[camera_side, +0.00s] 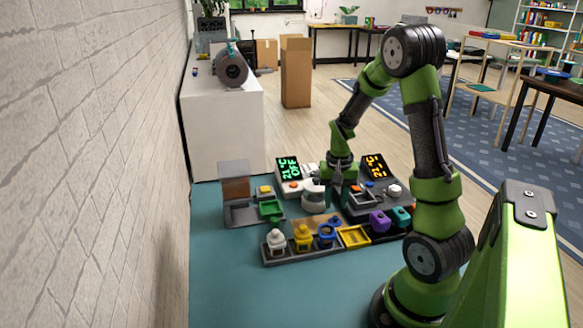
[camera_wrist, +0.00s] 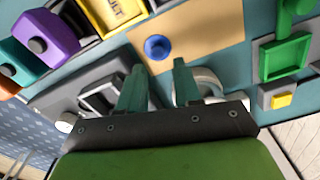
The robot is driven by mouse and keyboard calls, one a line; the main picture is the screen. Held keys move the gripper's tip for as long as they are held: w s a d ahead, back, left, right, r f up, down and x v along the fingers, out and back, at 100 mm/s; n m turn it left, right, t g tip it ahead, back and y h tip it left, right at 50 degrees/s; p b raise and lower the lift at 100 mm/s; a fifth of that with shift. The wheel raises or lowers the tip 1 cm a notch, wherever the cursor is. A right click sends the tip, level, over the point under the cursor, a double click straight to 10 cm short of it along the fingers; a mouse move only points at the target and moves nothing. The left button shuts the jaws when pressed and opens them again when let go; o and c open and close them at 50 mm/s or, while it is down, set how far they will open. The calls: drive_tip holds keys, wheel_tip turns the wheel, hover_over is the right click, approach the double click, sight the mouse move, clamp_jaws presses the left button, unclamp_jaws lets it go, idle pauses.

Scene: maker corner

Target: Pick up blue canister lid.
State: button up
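The blue lid (camera_wrist: 157,47) is a small round piece with a raised knob, lying on a tan board (camera_wrist: 205,28) in the wrist view. In the side view my gripper (camera_side: 338,190) hangs behind the board, between the two digital-display units.
White (camera_side: 276,241) and yellow (camera_side: 303,237) canisters share the rack. A yellow tray (camera_side: 354,237), purple block (camera_side: 380,221) and teal block (camera_side: 401,216) are to the right. A green tray (camera_side: 271,208) is left. A grey-white round device (camera_side: 313,198) stands close to my gripper.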

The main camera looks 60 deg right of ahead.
sight(335, 216)
drive_tip(key=f, duration=0.4)
drive_tip(key=shift+s+a+f, duration=0.2)
drive_tip(key=shift+s+f, duration=0.05)
clamp_jaws()
